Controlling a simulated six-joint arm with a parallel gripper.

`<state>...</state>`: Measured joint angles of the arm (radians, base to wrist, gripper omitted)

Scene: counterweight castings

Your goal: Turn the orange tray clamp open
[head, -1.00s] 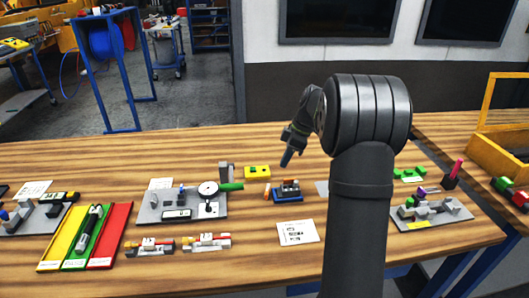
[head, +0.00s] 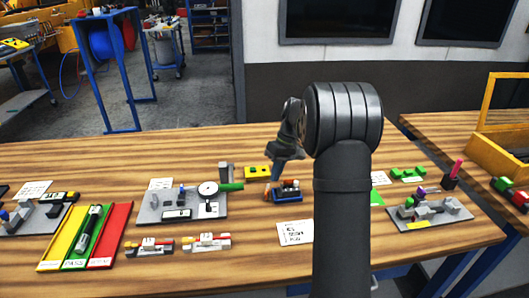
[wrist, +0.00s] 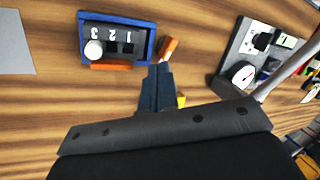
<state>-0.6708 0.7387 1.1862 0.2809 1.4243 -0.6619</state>
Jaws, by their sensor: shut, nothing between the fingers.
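The orange tray clamp (wrist: 168,48) is a small orange piece with a pale end at the side of the blue tray (wrist: 149,40). In the head view the clamp (head: 267,188) is at the left of the blue tray (head: 288,199). The tray has a dark block numbered 1, 2, 3 (wrist: 112,36), with a white round peg (wrist: 93,49) in slot 3. An orange-brown bar (wrist: 112,66) lies along one tray edge. My gripper (wrist: 162,68) is shut and empty, its tips close to the clamp and tray corner. I cannot tell whether they touch. In the head view my gripper (head: 274,179) points down there.
A yellow block (head: 256,172) stands just behind. A grey fixture plate with a dial gauge (head: 208,189) and green handle is to the left. A printed card (head: 296,232) lies in front. Another grey fixture (head: 430,212) is at the right. Bare wood lies between them.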

